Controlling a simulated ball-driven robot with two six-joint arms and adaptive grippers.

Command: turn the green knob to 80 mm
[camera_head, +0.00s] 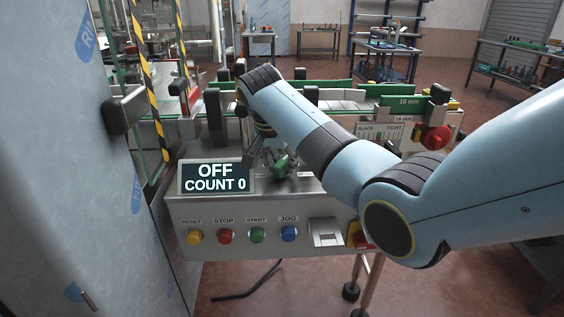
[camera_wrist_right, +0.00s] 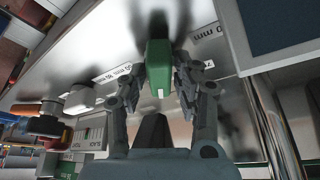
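The green knob (camera_head: 281,166) sits on the sloping metal front of the machine, right of the display, partly hidden by my right gripper. In the right wrist view the knob (camera_wrist_right: 158,66) is a green bar with a white mark at its near end. My right gripper (camera_head: 268,157) reaches down to it; in the wrist view its two fingers (camera_wrist_right: 159,80) close in on both sides of the knob and appear to touch it. Scale labels in mm lie on both sides of the knob, partly covered; the set value cannot be read. My left gripper is out of view.
The display (camera_head: 216,178) reads OFF, COUNT 0. Below are RESET, STOP, START (camera_head: 257,235) and JOG buttons. A red knob (camera_head: 435,137) with a SLACK–TIGHT scale stands at right. A glass door with a dark handle (camera_head: 124,110) is at left.

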